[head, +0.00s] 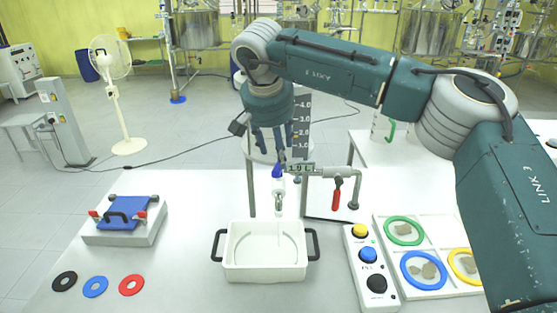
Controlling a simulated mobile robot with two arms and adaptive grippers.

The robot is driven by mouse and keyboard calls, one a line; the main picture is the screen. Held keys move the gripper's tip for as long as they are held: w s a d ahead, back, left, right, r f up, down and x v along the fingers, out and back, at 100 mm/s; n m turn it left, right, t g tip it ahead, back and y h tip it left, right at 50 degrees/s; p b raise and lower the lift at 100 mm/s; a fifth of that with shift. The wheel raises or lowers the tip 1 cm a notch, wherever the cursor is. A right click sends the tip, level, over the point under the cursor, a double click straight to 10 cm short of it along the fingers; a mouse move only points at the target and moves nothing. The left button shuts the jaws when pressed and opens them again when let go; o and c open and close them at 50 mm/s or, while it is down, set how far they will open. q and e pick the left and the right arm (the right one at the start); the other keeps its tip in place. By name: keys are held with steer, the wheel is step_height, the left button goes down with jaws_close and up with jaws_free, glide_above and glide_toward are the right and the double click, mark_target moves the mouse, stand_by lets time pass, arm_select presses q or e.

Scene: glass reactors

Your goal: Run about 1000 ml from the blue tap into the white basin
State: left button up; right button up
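The blue tap (277,171) sits on a metal pipe frame behind the white basin, with its spout (279,204) pointing down over the basin's back edge. The white basin (265,272) has black handles at both sides and stands on the white table. I cannot tell whether it holds water. My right gripper (277,158) points down from above, its fingertips at or just above the blue tap. I cannot tell whether it touches the tap or how far the fingers are apart. My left gripper is out of view.
A red-handled valve (337,193) is right of the tap. A level scale (303,125) stands behind. A button box (370,268) and a tray with coloured rings (432,291) are at right. A blue clamp block (124,214) and loose rings (95,286) are at left.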

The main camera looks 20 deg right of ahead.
mark_target(278, 170)
steer(key=p+x, duration=0.1)
steer(key=x, duration=0.5)
steer(key=shift+f, duration=0.15)
steer(key=shift+c, duration=0.5)
jaws_close()
